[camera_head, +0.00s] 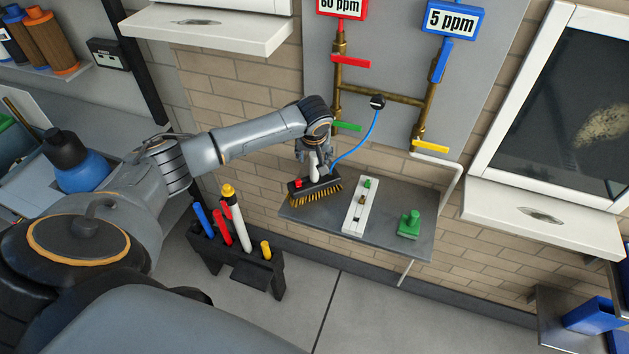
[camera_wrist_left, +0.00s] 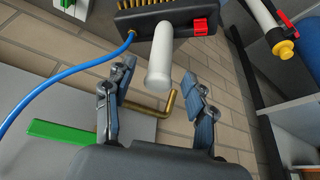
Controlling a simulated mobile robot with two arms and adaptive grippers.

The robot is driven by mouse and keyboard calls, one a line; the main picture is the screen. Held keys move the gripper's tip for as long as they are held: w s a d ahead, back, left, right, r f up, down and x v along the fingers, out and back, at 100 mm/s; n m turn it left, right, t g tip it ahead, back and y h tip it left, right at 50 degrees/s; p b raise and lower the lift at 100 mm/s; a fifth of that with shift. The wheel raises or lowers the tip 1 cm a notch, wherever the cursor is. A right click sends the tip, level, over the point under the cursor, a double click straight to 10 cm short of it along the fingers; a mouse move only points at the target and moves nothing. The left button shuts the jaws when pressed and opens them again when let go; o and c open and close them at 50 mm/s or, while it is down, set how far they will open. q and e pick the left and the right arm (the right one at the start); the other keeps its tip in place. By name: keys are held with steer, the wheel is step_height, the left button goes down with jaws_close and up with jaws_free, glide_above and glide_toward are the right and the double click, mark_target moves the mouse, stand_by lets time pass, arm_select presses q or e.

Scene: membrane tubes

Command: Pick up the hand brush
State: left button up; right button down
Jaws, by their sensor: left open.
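The hand brush (camera_head: 315,187) has a black block, yellow bristles pointing down, a red clip and a pale handle. In the head view it is at the left end of the grey wall shelf (camera_head: 340,222), with its handle pointing up. My left gripper (camera_head: 314,160) is over it, around the handle's upper part. In the left wrist view the brush (camera_wrist_left: 165,30) is at the top, and the handle's end reaches between the tips of my open left gripper (camera_wrist_left: 150,84). Gaps show on both sides, so the fingers do not grip it. My right gripper is not in view.
A white strip (camera_head: 355,212) with small fittings and a green handled block (camera_head: 409,225) are on the shelf, right of the brush. A blue hose (camera_head: 362,143) hangs from the brass pipes close to the gripper. A black rack (camera_head: 238,262) of colored tubes stands lower left.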

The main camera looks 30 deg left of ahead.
arm_select(q)
steer(key=shift+x, duration=0.95)
jaws_close()
steer(key=shift+w+r, duration=0.1)
steer(key=shift+r, duration=0.05)
steer(key=shift+w+r+b, duration=0.1)
steer(key=shift+r+b, duration=0.4)
steer(key=shift+r, duration=0.2)
steer(key=s+d+r+b, duration=0.4)
steer(key=s+r, duration=0.7)
steer(key=s, duration=0.2)
steer(key=shift+s+d+r, duration=0.2)
steer(key=shift+s+r, duration=0.05)
